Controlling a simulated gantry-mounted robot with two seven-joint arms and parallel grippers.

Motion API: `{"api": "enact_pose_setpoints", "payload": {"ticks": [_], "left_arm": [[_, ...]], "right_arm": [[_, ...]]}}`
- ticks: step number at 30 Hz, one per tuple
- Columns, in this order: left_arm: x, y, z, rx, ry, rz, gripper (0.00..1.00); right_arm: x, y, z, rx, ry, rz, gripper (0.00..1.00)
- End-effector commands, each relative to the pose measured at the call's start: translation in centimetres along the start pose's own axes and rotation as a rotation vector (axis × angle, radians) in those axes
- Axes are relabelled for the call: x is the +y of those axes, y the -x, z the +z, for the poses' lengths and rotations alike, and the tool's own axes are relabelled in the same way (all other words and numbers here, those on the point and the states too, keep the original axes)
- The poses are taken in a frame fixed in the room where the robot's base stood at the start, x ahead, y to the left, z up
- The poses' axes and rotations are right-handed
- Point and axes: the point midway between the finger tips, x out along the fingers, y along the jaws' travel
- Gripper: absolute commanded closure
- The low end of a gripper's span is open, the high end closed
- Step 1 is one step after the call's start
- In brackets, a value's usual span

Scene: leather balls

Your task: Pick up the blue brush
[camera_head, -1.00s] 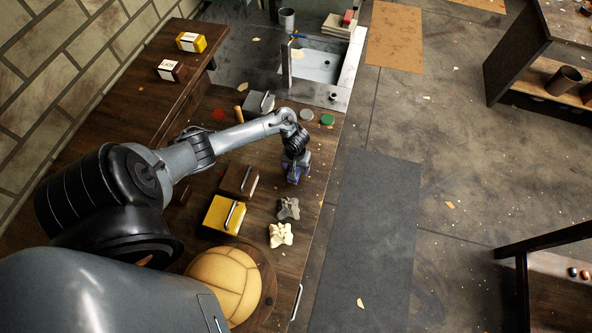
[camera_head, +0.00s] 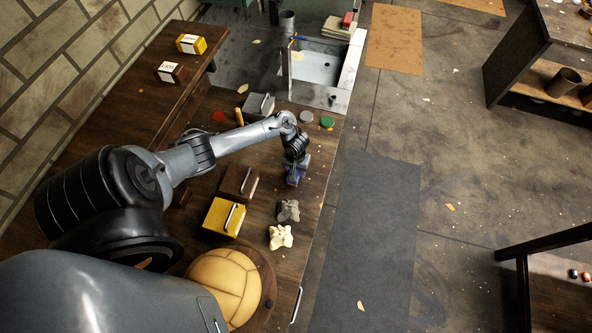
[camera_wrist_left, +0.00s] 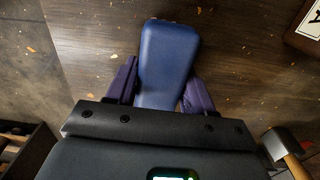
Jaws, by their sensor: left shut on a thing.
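The blue brush (camera_wrist_left: 168,60) shows in the left wrist view as a rounded blue block between the two purple fingers of my left gripper (camera_wrist_left: 160,95). The fingers are shut on its sides. Its underside is hidden, and I cannot tell whether it touches the table. In the head view my left gripper (camera_head: 296,175) is over the wooden table, right of the brown box, and the brush is mostly hidden under it. My right gripper is not in view.
Brown (camera_head: 239,181) and yellow (camera_head: 224,216) handled boxes stand left of the gripper. Grey (camera_head: 288,210) and cream (camera_head: 281,237) crumpled cloths lie below it. A tan stitched ball (camera_head: 225,283) sits at the front. A green-topped tin (camera_head: 327,122) and a sink (camera_head: 318,65) are behind.

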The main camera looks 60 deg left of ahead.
Motion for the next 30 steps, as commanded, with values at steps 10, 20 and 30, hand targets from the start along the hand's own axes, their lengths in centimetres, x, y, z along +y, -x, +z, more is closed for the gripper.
{"api": "enact_pose_setpoints", "payload": {"ticks": [10, 20, 30], "left_arm": [[0.0, 2.8, -0.1, 0.002, -0.002, 0.002, 0.81], [5.2, 7.4, 1.3, 0.000, -0.004, 0.006, 0.81], [10.0, 10.4, 2.6, 0.000, -0.001, 0.002, 0.81]], "right_arm": [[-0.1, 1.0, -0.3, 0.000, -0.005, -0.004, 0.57], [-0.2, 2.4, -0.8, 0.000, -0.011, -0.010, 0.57], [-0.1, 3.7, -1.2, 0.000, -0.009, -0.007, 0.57]]}}
